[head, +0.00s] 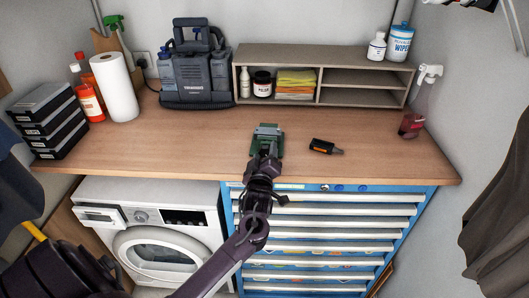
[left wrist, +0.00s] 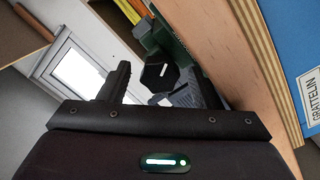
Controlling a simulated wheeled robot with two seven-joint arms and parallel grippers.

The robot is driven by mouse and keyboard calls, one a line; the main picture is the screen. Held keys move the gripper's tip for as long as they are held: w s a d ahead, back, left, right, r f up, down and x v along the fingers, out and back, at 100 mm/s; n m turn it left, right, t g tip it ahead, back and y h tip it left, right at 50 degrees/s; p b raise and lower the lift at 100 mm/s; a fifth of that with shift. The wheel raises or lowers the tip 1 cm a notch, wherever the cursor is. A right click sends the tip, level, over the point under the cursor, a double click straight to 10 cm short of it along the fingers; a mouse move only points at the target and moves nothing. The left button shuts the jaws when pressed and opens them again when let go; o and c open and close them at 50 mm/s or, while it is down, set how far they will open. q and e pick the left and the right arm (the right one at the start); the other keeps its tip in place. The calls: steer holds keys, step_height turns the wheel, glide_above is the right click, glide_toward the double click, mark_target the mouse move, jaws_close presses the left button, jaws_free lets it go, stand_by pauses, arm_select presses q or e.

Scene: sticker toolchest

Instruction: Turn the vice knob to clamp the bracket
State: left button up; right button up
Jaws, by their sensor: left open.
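The green vice (head: 278,146) stands at the front edge of the wooden workbench, above the blue tool chest. A grey metal piece (head: 268,130), perhaps the bracket, shows at the top of the vice; whether its jaws grip it I cannot tell. My left gripper (head: 264,160) is at the front of the vice and covers its near side. In the left wrist view the black knob (left wrist: 160,73) lies between my open fingers, and the green vice body (left wrist: 162,36) shows behind it. Contact with the knob cannot be made out. My right gripper is not in view.
A shelf unit (head: 363,96) and a dark machine (head: 196,75) stand at the back. The bench (head: 190,135) left of the vice is clear.

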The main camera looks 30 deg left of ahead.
arm_select(q)
steer(key=c, duration=1)
